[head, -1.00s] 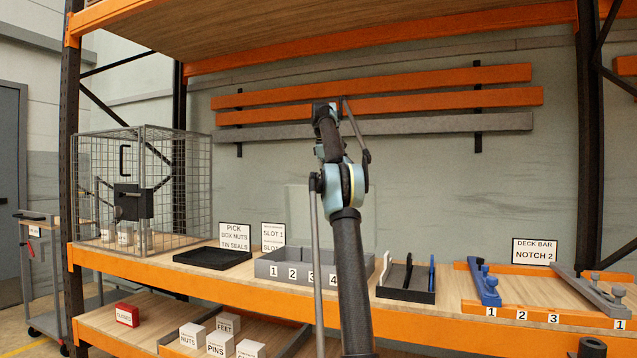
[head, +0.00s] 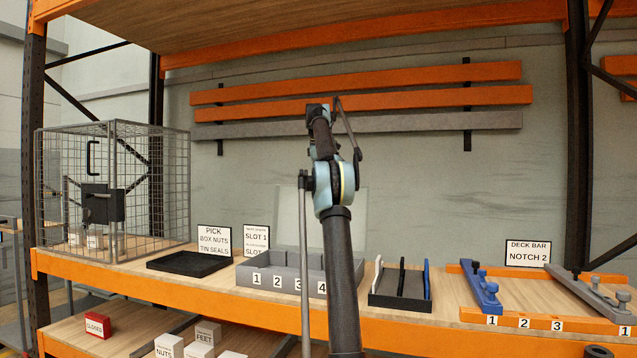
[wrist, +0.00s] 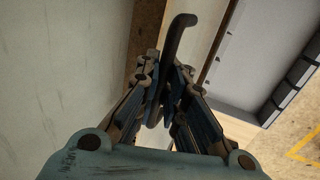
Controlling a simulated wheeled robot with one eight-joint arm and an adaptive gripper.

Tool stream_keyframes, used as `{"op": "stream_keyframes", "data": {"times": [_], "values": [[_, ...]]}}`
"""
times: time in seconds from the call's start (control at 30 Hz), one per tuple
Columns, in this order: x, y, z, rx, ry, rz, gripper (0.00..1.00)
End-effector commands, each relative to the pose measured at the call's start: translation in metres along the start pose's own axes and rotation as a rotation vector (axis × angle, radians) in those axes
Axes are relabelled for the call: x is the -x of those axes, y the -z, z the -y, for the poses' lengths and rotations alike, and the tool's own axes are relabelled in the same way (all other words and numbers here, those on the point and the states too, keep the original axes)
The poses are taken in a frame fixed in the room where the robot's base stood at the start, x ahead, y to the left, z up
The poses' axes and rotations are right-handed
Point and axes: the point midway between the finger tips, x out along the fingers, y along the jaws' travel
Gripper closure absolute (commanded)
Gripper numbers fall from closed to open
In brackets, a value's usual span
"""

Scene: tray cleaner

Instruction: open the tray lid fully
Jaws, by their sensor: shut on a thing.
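The grey tray (head: 335,285) stands on the shelf, its compartments numbered along the front and partly hidden by my arm. A pale see-through panel (head: 290,215), which looks like its lid, stands about upright behind it; my arm covers its middle, so its exact angle is unclear. In the wrist view, my gripper (wrist: 172,78) is shut on a dark curved bar (wrist: 180,35), whose bent end sticks out past the fingertips. I cannot tell whether the bar is joined to the lid. My gripper is hidden behind my arm in the head view.
A black shallow tray (head: 190,263) lies left of the grey tray, with a wire cage (head: 115,190) further left. A black rack (head: 400,302) and an orange notched frame (head: 560,322) stand to the right. The back wall (head: 430,200) is close behind.

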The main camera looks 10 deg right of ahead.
Motion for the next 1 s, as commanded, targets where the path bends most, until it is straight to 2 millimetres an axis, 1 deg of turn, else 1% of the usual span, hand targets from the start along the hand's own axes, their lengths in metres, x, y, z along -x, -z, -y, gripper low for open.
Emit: {"op": "stream_keyframes", "data": {"times": [0.17, 0.2, 0.27, 0.3, 0.67, 0.77, 1.0], "values": [[0.002, -0.001, 0.000, 0.001, -0.003, 0.002, 1.00], [0.002, 0.000, 0.000, 0.001, -0.003, 0.002, 0.87], [0.002, 0.000, 0.001, 0.001, -0.002, 0.001, 0.74], [0.001, 0.001, 0.001, 0.002, -0.002, 0.001, 0.71], [0.002, 0.004, 0.001, 0.004, -0.001, -0.001, 0.71], [0.005, 0.004, 0.001, 0.004, -0.001, -0.001, 0.71], [0.020, 0.004, -0.001, 0.004, 0.000, 0.000, 0.71]]}}
